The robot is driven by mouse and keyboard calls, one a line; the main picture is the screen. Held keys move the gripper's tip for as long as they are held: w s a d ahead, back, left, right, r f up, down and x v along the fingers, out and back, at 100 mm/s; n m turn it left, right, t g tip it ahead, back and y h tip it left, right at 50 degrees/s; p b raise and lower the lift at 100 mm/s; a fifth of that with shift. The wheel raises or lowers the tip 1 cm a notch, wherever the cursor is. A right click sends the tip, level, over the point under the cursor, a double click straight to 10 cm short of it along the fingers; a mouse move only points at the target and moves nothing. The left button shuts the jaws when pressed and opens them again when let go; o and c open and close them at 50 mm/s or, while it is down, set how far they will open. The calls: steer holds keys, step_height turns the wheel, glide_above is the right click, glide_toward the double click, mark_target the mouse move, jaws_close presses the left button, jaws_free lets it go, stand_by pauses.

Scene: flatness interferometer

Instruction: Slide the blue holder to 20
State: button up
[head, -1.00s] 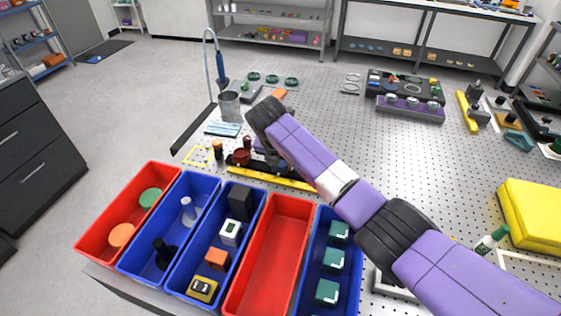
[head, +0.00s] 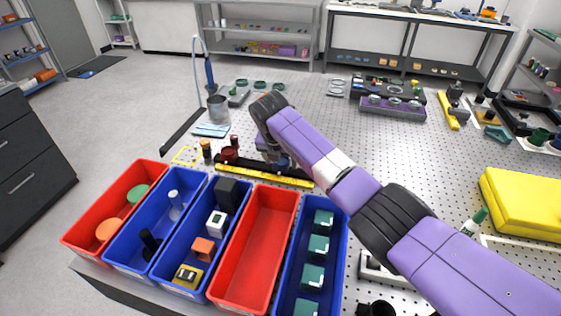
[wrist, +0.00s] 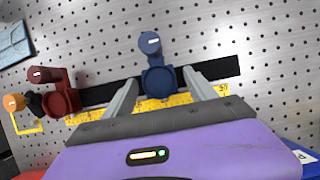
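The blue holder (wrist: 157,80) sits on the black rail (wrist: 219,68) in the middle of the wrist view, its round knob toward the top. My gripper (wrist: 160,82) is open, with one finger on each side of the holder and a visible gap at both. A yellow scale (wrist: 170,101) runs along the rail; its numbers near the holder are partly hidden by my gripper. A dark red holder (wrist: 62,98) sits further left on the same rail. In the head view my gripper (head: 272,152) is over the rail's right part and hides most of the blue holder.
An orange-topped post (wrist: 14,102) stands left of the red holder. Red and blue bins with small parts, including an empty red bin (head: 257,245), stand in front of the rail. A metal cup (head: 217,108) is behind it.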

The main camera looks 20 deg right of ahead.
steer(key=shift+a+r, duration=0.1)
steer(key=v, duration=0.7)
steer(key=shift+r+b, duration=0.3)
steer(key=shift+a, duration=0.1)
stand_by(0.6)
